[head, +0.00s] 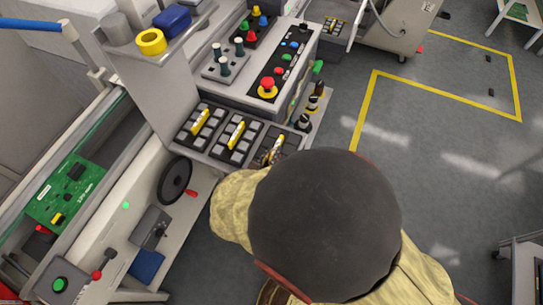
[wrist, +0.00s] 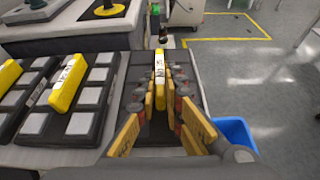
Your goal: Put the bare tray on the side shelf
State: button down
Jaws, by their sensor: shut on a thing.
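The bare tray (wrist: 138,73) is a dark, flat tray with no grey blocks and a yellow, labelled handle (wrist: 159,82). It sits at the right end of the row of trays in the wrist view. My gripper (wrist: 163,98) is shut on this handle, one finger on each side. In the head view my gripper (head: 276,150) is at the right end of the tray row, and my arm hides much of the bare tray (head: 291,141). I cannot tell for certain which surface is the side shelf.
Two trays with grey blocks and yellow handles, the left (head: 203,121) and middle (head: 236,141), stand close beside it. A control box (head: 268,86) with coloured buttons is behind. A blue bin (wrist: 236,135) is low at right. Open floor (head: 440,165) lies to the right.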

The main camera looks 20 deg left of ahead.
jog(key=shift+r, duration=0.1)
jog(key=shift+f, duration=0.2)
jog(key=c, duration=1.9)
grip_release()
jog(key=shift+r, duration=0.1)
